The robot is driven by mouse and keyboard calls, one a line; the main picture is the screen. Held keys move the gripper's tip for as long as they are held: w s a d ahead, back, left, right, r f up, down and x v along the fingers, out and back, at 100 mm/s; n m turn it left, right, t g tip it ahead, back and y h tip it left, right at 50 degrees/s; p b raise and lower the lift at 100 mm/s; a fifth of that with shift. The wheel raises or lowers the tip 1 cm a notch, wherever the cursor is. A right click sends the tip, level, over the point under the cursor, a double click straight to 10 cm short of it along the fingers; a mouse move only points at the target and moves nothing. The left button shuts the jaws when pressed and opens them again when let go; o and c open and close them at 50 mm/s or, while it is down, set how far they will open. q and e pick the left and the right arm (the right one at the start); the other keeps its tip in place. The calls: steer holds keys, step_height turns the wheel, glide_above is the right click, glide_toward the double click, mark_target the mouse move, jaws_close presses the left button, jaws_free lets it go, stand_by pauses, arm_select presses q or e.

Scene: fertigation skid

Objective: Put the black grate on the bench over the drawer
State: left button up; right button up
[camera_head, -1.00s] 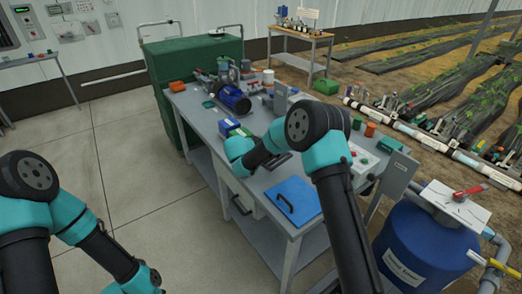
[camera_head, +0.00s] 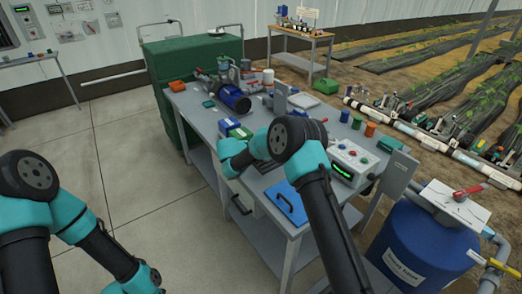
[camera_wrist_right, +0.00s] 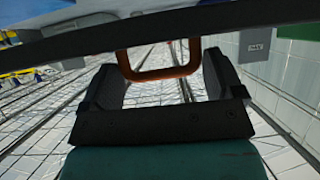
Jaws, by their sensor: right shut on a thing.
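The black grate (camera_wrist_right: 150,30) shows in the right wrist view as a dark slab seen edge-on across the top, slightly tilted. An orange-brown loop handle (camera_wrist_right: 160,74) hangs from it towards my gripper. My right gripper (camera_wrist_right: 162,62) is shut on this handle. In the head view my right forearm and wrist hide most of the gripper and grate; a dark flat strip shows beside the wrist, over the bench (camera_head: 203,122). The drawer (camera_head: 238,190), pale with a dark handle, is under the bench's near left side. My left gripper is out of frame at the bottom.
A blue panel with a black handle (camera_head: 283,203) lies on the near end of the bench, partly behind my right arm. A control box (camera_head: 352,160) stands to the right. A blue motor (camera_head: 234,99) and blue and green boxes (camera_head: 231,127) stand farther back.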

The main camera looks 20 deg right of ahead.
steer(key=shift+f, duration=2.65)
steer(key=shift+f, duration=0.2)
